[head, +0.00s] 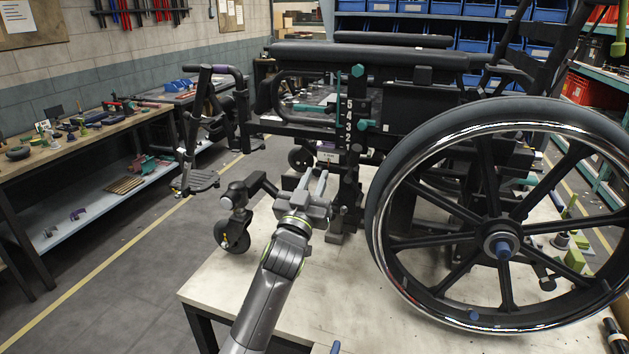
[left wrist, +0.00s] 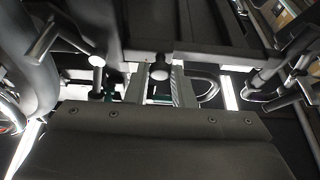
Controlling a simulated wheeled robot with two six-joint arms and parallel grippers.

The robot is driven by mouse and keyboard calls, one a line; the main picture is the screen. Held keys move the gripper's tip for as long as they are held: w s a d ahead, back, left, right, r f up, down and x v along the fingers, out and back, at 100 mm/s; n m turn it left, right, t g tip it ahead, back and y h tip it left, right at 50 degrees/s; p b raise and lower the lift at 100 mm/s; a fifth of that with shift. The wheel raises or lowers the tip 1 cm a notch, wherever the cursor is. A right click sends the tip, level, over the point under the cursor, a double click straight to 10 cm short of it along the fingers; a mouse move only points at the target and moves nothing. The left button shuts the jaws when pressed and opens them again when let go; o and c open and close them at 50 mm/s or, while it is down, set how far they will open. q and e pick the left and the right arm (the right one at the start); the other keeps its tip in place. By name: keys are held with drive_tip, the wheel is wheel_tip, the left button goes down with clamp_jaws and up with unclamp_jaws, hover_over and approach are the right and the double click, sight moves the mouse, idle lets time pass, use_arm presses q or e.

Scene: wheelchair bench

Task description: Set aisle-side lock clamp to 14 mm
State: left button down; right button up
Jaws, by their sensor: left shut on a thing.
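A black wheelchair frame stands on the pale bench top (head: 290,290). Its upright post carries a number scale (head: 349,122), with a teal knob (head: 358,70) at the top and a teal fitting (head: 365,124) lower down. A small white label (head: 328,157) hangs low beside the post; its text is too small to read surely. My left gripper (head: 314,180) is just below the label, fingers pointing up and away. In the left wrist view, a dark round knob (left wrist: 160,71) sits between the two fingers, which are shut on it. Which clamp part it is, I cannot tell. My right gripper is not seen.
The large wheel (head: 497,245) fills the right side, close to my left arm. A small caster (head: 232,236) stands at the bench's left edge.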

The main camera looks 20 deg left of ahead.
use_arm(q)
drive_tip(key=shift+a+b, duration=0.4)
drive_tip(key=shift+a, duration=0.1)
drive_tip(key=c, duration=1.6)
unclamp_jaws()
drive_tip(key=o, duration=0.3)
drive_tip(key=shift+a, duration=0.25)
drive_tip(key=shift+o, duration=0.2)
drive_tip(key=shift+d, duration=0.1)
drive_tip(key=b+v, duration=0.3)
drive_tip(key=v, duration=1.4)
drive_tip(key=shift+s+f, duration=0.15)
drive_tip(key=shift+s, duration=0.05)
